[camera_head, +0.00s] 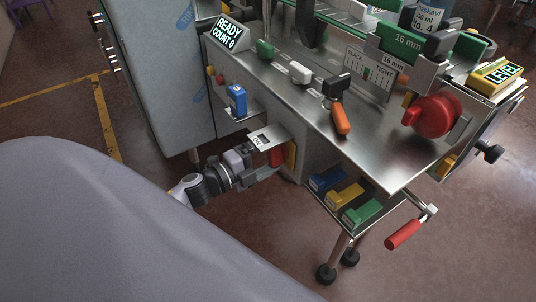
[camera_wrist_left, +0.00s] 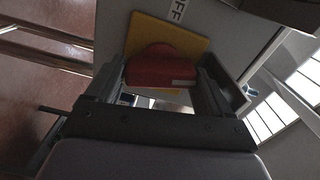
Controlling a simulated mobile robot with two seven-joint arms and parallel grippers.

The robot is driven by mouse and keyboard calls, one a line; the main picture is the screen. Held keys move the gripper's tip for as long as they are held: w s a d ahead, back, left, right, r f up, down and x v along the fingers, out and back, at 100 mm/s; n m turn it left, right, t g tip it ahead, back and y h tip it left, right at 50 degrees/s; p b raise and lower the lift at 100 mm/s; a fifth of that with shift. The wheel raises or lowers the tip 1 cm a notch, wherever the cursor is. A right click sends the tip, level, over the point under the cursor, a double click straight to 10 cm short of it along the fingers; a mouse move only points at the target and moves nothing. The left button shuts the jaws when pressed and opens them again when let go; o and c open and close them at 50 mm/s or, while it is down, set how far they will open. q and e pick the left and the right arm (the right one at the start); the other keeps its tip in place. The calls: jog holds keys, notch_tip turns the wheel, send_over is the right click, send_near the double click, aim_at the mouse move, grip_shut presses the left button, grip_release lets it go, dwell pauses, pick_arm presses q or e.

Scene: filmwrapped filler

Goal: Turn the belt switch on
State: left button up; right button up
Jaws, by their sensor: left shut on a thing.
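The belt switch is a red knob (camera_head: 277,156) on a yellow plate (camera_head: 291,154), low on the side of the steel machine, under a small ledge. In the left wrist view the red knob (camera_wrist_left: 160,70) sits between my left gripper's fingers, in front of the yellow plate (camera_wrist_left: 192,40). A label ending in "FF" (camera_wrist_left: 177,9) shows beside the plate. My left gripper (camera_head: 270,168) reaches in from the left and is shut on the knob. The knob's far side is hidden. My right gripper is not in view.
The steel tabletop (camera_head: 385,150) overhangs to the right, with an orange-handled lever (camera_head: 340,118) and a large red knob (camera_head: 432,115). A ledge (camera_head: 268,138) is just above my gripper. A rack of coloured boxes (camera_head: 345,197) and a red crank handle (camera_head: 402,234) are lower right.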

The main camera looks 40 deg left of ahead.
aim_at(270, 157)
pick_arm(q)
jog(key=shift+s+d, duration=0.15)
jog(key=shift+d, duration=0.3)
jog(key=o, duration=0.9)
jog(key=shift+s+f, duration=0.1)
jog(key=shift+f, duration=0.05)
jog(key=shift+s+a+f, duration=0.2)
jog(key=shift+s+a, duration=0.05)
jog(key=shift+s, duration=0.2)
jog(key=v, duration=0.4)
jog(key=shift+a+r+p, duration=0.15)
jog(key=shift+r+p, duration=0.15)
jog(key=shift+v, duration=1.55)
